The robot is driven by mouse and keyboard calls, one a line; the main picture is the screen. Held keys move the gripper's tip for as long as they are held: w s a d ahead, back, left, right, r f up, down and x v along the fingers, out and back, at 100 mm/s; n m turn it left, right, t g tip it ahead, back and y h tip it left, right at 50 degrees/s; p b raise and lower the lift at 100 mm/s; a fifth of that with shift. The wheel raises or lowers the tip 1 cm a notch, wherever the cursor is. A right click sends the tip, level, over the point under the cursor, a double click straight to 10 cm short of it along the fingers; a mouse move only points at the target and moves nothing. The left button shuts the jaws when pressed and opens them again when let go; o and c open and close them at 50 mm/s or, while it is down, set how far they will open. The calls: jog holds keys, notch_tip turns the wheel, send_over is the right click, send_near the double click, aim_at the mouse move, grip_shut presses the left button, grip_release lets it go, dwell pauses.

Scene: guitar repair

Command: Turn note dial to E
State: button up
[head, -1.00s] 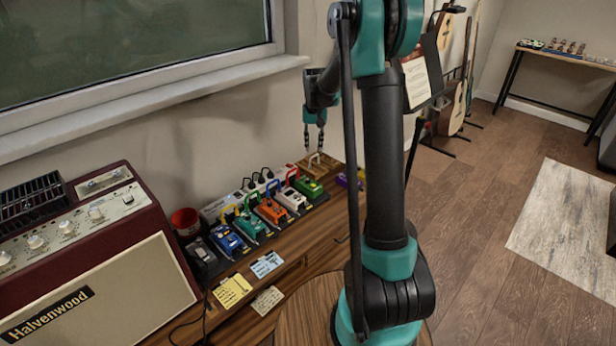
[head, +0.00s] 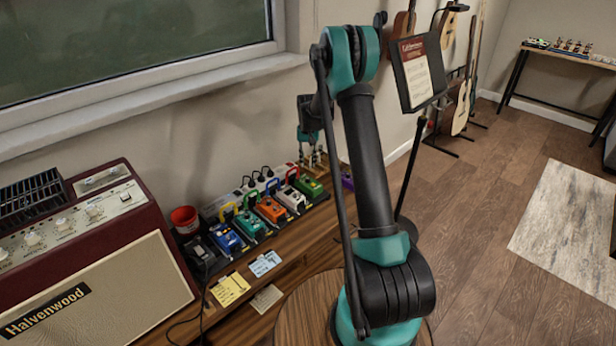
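My gripper (head: 309,160) points down over the wooden box (head: 324,165) at the far right end of the pedal row. Its two slim fingers show apart, one on each side of a small pale raised part on the box. I cannot tell whether they touch it. The note dial is not clearly readable; this raised part may be it, but no letters or pointer direction can be made out at this size. The box is partly hidden by the fingers.
Several coloured pedals with raised handles, including a green one (head: 309,186), stand close beside the box. The wall is close behind; a music stand (head: 418,72) stands to the right.

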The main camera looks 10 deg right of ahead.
aim_at(308, 180)
notch_tip(308, 180, down, 8)
jog(key=shift+f, duration=0.1)
dwell(0.4)
grip_shut()
